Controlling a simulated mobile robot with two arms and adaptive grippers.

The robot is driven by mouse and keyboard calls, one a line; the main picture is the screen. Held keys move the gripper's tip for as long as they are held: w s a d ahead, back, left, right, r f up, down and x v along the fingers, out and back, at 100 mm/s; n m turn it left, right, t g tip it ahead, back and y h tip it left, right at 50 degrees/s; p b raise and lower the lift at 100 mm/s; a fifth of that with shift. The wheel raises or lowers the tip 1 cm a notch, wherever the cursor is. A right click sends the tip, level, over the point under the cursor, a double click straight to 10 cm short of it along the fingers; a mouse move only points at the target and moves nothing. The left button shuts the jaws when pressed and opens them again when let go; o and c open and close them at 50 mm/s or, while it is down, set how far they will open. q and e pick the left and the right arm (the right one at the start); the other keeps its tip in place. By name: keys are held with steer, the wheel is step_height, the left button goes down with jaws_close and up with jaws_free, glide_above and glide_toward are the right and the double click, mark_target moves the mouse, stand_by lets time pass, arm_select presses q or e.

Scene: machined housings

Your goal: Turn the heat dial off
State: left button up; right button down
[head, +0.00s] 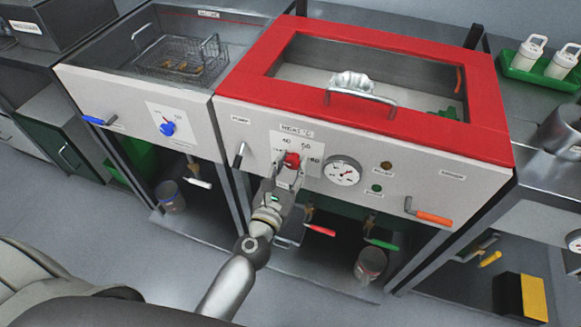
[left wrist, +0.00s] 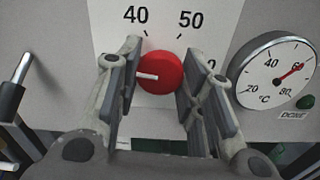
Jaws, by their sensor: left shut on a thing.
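The red heat dial (head: 292,158) sits on the white front panel under the "HEAT °C" label. In the left wrist view the dial (left wrist: 160,73) has a white pointer mark aimed to the left, with the scale marks 40 and 50 above it. My left gripper (head: 287,170) is at the dial, with its fingers on either side of the knob. In the left wrist view the gripper (left wrist: 161,60) is shut on the dial. The gripper hides the lower part of the scale. My right gripper is out of view.
A round temperature gauge (head: 342,171) is just right of the dial, its red needle near 60. A black-handled pump lever (head: 239,155) is to the left. A blue dial (head: 167,128) is on the neighbouring unit. Red (head: 319,230) and green (head: 382,244) valve handles are below.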

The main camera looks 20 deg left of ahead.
arm_select(q)
steer(key=shift+f+n, duration=0.1)
steer(key=shift+n, duration=0.5)
steer(key=o, duration=1)
steer(key=shift+o, duration=0.2)
steer(key=s, duration=1.2)
steer(key=shift+a, duration=0.2)
